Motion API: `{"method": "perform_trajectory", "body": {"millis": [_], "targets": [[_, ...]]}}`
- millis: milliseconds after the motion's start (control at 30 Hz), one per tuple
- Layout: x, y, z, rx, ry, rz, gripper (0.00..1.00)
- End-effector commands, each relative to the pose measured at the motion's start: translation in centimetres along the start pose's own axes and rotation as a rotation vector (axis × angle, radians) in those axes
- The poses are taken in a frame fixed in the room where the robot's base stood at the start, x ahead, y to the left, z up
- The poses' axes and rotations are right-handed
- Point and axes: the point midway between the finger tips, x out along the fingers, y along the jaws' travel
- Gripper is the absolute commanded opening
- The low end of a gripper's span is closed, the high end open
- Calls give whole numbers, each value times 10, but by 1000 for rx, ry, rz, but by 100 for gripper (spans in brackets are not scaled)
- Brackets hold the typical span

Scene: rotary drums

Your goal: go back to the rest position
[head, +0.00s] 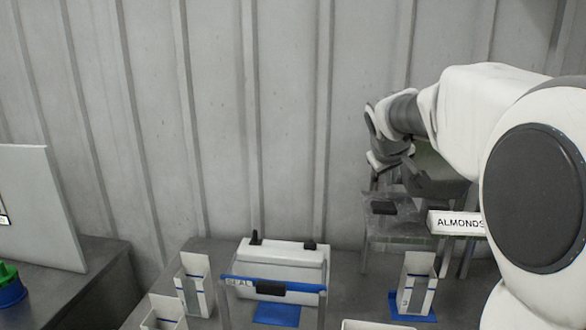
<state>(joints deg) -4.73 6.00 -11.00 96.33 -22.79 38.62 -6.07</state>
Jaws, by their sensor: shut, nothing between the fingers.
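My arm comes in from the right edge and reaches up and left, then bends down at the wrist. My gripper (432,183) shows as a dark shape below the wrist, in front of the stand on the right. It is shut and holds nothing that I can see. Its fingertips are small and hard to make out against the stand. It is raised above the table and apart from the boxes.
Open white boxes (194,284) (417,284) stand on either side. An ALMONDS label (457,223) fronts the right-hand stand (385,228). A white panel (40,205) and green-and-blue object (10,287) are left.

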Motion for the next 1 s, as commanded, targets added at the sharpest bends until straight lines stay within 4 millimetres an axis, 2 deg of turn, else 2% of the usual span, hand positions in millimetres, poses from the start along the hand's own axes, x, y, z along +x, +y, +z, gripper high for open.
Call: {"method": "perform_trajectory", "body": {"millis": [33,200,500,800,1000], "targets": [[-14,-4,11,24,0,-20,0],[-55,-27,55,101,-22,-100,0],[-117,-80,140,207,-68,-230,0],[-155,-137,227,282,-120,-327,0],[-164,-158,259,308,-143,-356,0]]}}
